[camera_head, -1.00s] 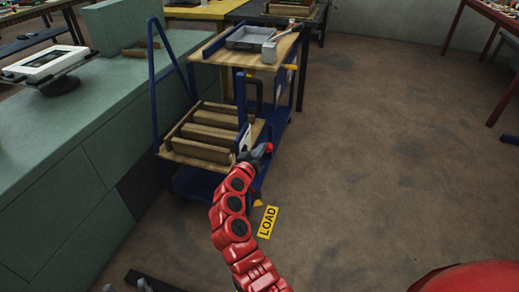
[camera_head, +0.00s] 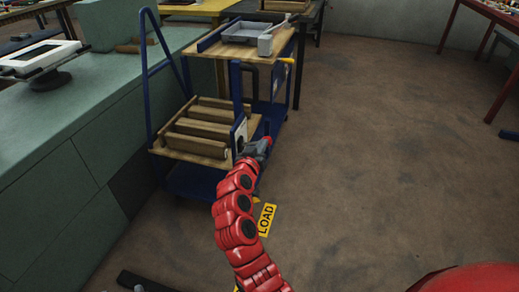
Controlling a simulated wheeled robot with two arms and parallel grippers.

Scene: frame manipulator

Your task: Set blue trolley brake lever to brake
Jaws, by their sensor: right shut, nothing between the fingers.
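The blue trolley (camera_head: 171,187) stands beside the green bench, with wooden shelves on a blue frame. A white plate (camera_head: 240,131) is fixed to the right side of its lower shelf. A short lever with a yellow tip (camera_head: 287,60) sticks out at the right of the top shelf. I cannot tell for certain which part is the brake lever or how it is set. My right gripper (camera_head: 262,144) is shut and empty, just right of and below the white plate. Whether it touches the trolley is unclear. My left gripper is not in view.
A grey tray (camera_head: 245,32) and a grey block with a handle (camera_head: 268,43) lie on the top shelf. Wooden bars fill the lower shelf. The green bench (camera_head: 60,125) borders the left. A yellow LOAD sign (camera_head: 267,220) is on the floor.

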